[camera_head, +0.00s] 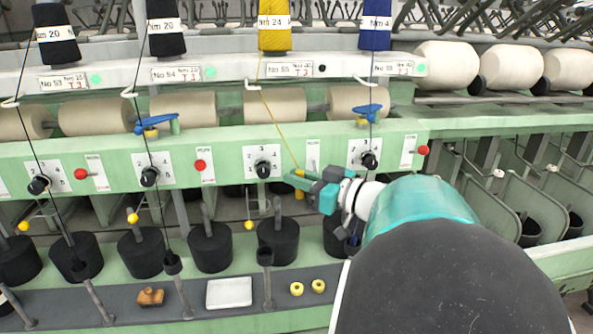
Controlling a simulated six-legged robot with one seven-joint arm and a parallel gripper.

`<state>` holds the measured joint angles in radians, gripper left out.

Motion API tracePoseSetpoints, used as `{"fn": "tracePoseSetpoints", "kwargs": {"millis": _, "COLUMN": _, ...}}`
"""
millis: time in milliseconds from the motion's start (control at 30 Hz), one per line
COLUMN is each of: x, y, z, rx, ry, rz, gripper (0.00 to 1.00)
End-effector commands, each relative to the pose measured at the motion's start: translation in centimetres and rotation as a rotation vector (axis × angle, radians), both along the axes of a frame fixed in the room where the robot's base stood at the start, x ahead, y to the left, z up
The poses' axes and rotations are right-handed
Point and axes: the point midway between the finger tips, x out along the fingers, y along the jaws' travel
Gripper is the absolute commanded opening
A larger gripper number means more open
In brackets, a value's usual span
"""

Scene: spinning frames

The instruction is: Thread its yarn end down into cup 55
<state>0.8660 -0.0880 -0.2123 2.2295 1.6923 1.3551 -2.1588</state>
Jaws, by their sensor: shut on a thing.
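A yellow yarn bobbin (274,32) marked Nm 24 hangs at the top above the label No 55. Its thin yellow yarn (278,125) runs taut down past the pale roller to my gripper (298,181). My gripper is shut on a small yellow yarn end, in front of the green rail and just right of the dial (262,169) of position 55. Cup 55 (265,257) is a small dark cup on a grey post below and left of my gripper, clear of it. No yarn is seen at this cup.
Cup 54 (172,262) stands left with a black yarn running down to it. A blue yarn runs down at the right, partly behind my arm. Black cylinders (278,240) stand behind the cups. A white tray (229,293) and yellow rings (297,289) lie on the grey shelf.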

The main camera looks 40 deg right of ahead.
Motion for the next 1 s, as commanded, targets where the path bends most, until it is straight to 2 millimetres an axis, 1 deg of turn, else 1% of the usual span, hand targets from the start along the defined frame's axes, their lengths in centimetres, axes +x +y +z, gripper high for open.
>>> {"fn": "tracePoseSetpoints", "kwargs": {"millis": 167, "x": 0.1, "y": 0.3, "z": -0.6, "rx": 0.000, "ry": 0.001, "rz": -0.001, "gripper": 0.00}}
{"fn": "tracePoseSetpoints", "kwargs": {"millis": 267, "x": 0.2, "y": 0.4, "z": -1.3, "rx": 0.003, "ry": 0.002, "rz": -0.002, "gripper": 0.00}}
{"fn": "tracePoseSetpoints", "kwargs": {"millis": 1000, "x": 0.3, "y": -0.1, "z": -9.2, "rx": 0.003, "ry": 0.002, "rz": -0.002, "gripper": 0.00}}
